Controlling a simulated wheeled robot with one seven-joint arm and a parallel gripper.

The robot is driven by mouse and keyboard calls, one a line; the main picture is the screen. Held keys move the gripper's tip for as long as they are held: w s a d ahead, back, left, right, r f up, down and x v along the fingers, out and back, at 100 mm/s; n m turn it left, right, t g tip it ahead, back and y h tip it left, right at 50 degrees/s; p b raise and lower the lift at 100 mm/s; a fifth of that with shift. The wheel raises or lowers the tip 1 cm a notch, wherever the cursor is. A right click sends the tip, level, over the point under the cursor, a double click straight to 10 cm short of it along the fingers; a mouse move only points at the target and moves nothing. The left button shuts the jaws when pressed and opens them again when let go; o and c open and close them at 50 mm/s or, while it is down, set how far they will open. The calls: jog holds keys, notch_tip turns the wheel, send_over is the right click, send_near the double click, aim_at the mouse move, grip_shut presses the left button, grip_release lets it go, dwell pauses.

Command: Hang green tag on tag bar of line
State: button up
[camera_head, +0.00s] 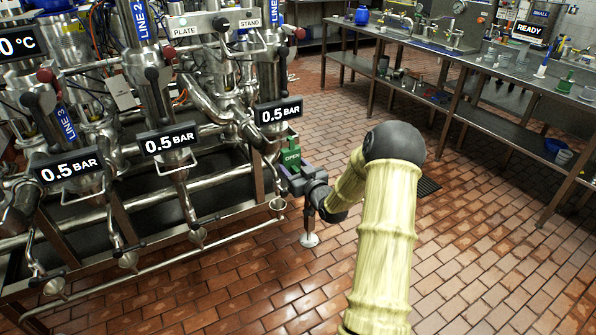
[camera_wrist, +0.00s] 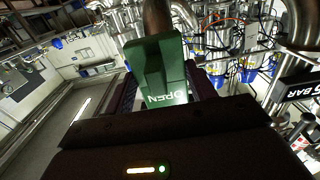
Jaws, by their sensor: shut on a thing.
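The green tag (camera_head: 291,156), marked OPEN, is upright in my gripper (camera_head: 293,172), just below and right of the right-hand 0.5 BAR display (camera_head: 279,114). In the wrist view, the tag (camera_wrist: 158,82) sits between the dark fingers, and a steel pipe stands beyond its top. Whether the tag touches the pipework cannot be told. Thin metal bars show below the middle display (camera_head: 165,143) and the left display (camera_head: 68,169); which is the tag bar is unclear.
The pipe rack with steel valves and drain funnels (camera_head: 279,203) fills the left of the head view. A steel bench (camera_head: 480,75) runs along the back right. The tiled floor (camera_head: 480,240) is clear between them, except for a dark grate (camera_head: 428,186).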

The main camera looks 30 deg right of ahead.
jog(key=shift+w+a+p, duration=0.1)
jog(key=shift+w+p, duration=0.2)
jog(key=shift+w, duration=1.65)
jog(key=shift+f+b, duration=0.6)
jog(key=shift+b, duration=0.05)
jog(key=o, duration=1.2)
jog(key=s, duration=1.7)
jog(key=shift+s+d, duration=0.15)
jog(key=shift+d, duration=0.15)
